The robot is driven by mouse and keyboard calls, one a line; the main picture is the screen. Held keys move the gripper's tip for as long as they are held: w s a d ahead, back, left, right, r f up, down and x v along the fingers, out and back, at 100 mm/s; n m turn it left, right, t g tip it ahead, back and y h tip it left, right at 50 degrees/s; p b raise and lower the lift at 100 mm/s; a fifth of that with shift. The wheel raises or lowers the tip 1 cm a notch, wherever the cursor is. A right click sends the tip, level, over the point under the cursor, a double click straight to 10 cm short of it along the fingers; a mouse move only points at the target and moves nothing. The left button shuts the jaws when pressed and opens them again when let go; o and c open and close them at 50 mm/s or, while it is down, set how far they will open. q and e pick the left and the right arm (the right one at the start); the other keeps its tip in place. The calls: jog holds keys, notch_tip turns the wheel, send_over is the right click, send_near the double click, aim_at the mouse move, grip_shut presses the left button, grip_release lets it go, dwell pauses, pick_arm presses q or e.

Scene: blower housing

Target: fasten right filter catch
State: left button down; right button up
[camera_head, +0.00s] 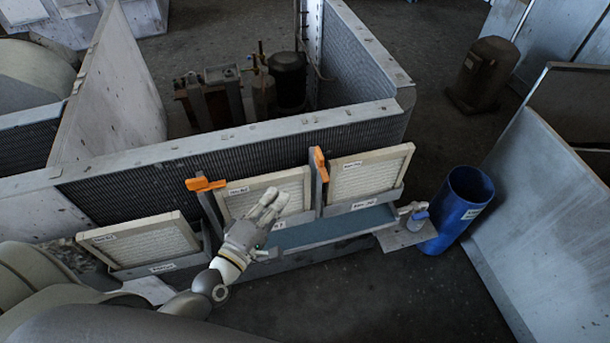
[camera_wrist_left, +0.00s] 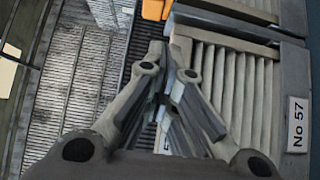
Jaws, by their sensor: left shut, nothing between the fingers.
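Two orange catches sit on posts beside the framed filters. The right catch (camera_head: 319,163) stands nearly upright on the post between the middle filter (camera_head: 265,192) and the right filter (camera_head: 371,172). The left catch (camera_head: 205,184) lies roughly level at the middle filter's upper left corner. My left gripper (camera_head: 269,204) is shut and empty in front of the middle filter, below and left of the right catch. In the left wrist view, its closed fingers (camera_wrist_left: 164,72) point up toward an orange piece (camera_wrist_left: 155,9) at the top edge. My right gripper is not visible.
A third filter (camera_head: 140,240) leans in a holder at left. A blue-grey shelf (camera_head: 330,229) runs below the filters. A small grey item (camera_head: 413,209) sits on a plate by a blue bin (camera_head: 462,208). Dark floor in front is clear.

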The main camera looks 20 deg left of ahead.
pick_arm(q)
jog(key=p, duration=0.1)
send_near(316, 163)
jog(key=shift+w+a+r, duration=0.2)
jog(key=shift+w+a, duration=0.8)
jog(key=shift+a, duration=0.15)
jog(key=w+d, duration=0.1)
jog(key=w+d+p, duration=0.1)
jog(key=d, duration=0.1)
jog(key=shift+w+d+f, duration=0.15)
